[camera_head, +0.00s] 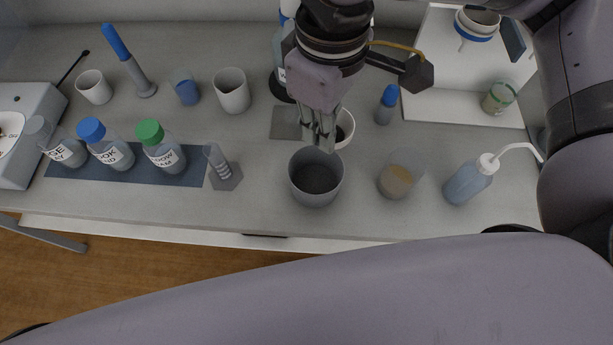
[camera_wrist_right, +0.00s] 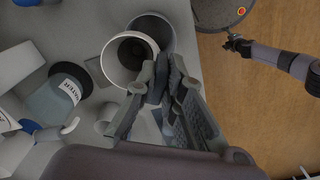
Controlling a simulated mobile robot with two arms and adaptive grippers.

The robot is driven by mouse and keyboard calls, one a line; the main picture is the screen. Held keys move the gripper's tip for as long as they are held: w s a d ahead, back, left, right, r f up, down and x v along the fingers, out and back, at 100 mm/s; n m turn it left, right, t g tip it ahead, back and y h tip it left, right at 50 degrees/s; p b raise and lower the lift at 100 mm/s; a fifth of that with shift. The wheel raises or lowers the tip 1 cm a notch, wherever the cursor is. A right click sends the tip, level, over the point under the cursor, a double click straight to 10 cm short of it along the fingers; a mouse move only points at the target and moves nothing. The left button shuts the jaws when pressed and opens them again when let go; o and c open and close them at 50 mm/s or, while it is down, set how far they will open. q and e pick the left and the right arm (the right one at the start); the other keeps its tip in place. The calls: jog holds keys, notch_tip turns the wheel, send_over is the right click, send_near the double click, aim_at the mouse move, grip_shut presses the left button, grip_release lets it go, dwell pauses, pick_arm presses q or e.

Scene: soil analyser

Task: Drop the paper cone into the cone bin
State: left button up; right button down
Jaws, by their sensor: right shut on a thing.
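My right gripper (camera_head: 322,146) points down behind the rim of the grey cone bin (camera_head: 316,190). It is shut on the rim of the white paper cone (camera_head: 346,128), which has a dark inside. In the wrist view the cone (camera_wrist_right: 112,66) opens towards the camera beside the fingertips (camera_wrist_right: 158,88) and overlaps part of the grey bin (camera_wrist_right: 158,28). The cone's lower part is hidden. I cannot tell how high it is above the table. What seems to be my left gripper (camera_wrist_right: 235,42) shows small in the wrist view, over the floor.
A beaker with brown contents (camera_head: 396,180) and a wash bottle (camera_head: 468,182) stand right of the bin. A cylinder on a hexagonal foot (camera_head: 222,172) and labelled bottles (camera_head: 160,145) stand left. The table front between bin and cylinder is clear.

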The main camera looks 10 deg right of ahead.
notch_tip(320, 180, down, 3)
jog(key=shift+s+d+f+b, duration=0.1)
jog(key=shift+f+b, duration=0.05)
jog(key=shift+b, duration=0.3)
jog(key=shift+f, duration=0.85)
pick_arm(q)
jog(key=shift+s+d+f, duration=0.15)
jog(key=shift+d+f, duration=0.2)
jog(key=shift+f, duration=0.4)
pick_arm(e)
jog(key=c, duration=1.6)
grip_release()
pick_arm(q)
jog(key=shift+a, duration=0.1)
jog(key=shift+a, duration=0.1)
pick_arm(e)
notch_tip(320, 180, up, 12)
jog(key=shift+f, duration=0.1)
